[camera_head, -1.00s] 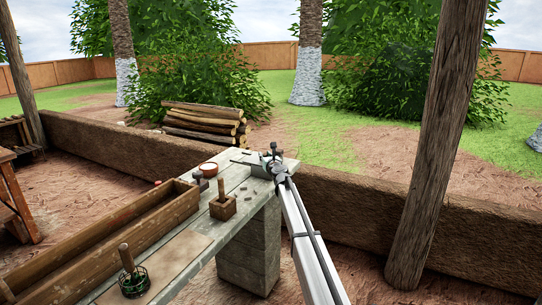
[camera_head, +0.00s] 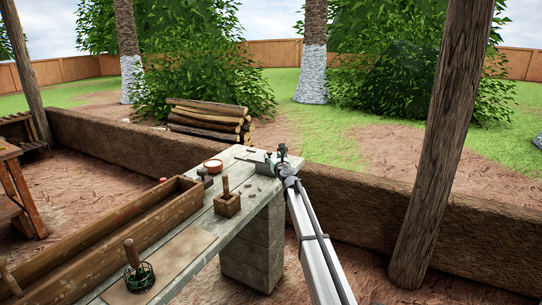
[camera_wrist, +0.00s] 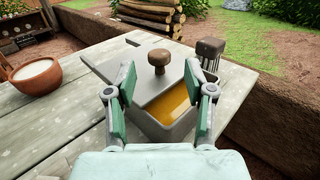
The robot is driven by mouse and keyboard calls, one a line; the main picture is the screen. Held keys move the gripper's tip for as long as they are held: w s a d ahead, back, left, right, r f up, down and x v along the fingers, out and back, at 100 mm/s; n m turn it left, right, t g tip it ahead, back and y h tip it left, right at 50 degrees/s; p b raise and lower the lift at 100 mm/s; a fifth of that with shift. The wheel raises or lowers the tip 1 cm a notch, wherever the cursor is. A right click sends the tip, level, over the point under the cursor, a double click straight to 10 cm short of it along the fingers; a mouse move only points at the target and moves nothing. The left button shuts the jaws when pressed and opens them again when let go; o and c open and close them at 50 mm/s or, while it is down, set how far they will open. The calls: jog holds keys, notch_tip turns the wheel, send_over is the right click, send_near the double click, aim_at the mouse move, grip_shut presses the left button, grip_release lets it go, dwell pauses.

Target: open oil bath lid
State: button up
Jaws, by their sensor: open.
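The oil bath (camera_wrist: 172,131) is a grey box on the bench, with amber oil showing along its right side in the wrist view. Its flat grey lid (camera_wrist: 150,88) lies askew over the left part, leaving the right part uncovered. A round brown wooden knob (camera_wrist: 159,56) stands on the lid. My gripper (camera_wrist: 160,73) is open over the bath, with one finger on each side of the knob in the picture; I cannot tell whether either touches it. In the head view my gripper (camera_head: 281,155) covers part of the bath (camera_head: 262,168).
A reddish bowl with pale contents (camera_wrist: 36,76) stands left of the bath. A dark slotted object (camera_wrist: 209,50) stands just behind its right side. The grey plank bench (camera_head: 190,240) also holds a wooden block with a handle (camera_head: 228,205) and a long wooden trough (camera_head: 120,235). A mud wall (camera_head: 380,200) runs behind.

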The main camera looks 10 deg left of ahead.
jog(key=v, duration=0.7)
jog(key=shift+s+d, duration=0.2)
jog(key=shift+s, duration=0.05)
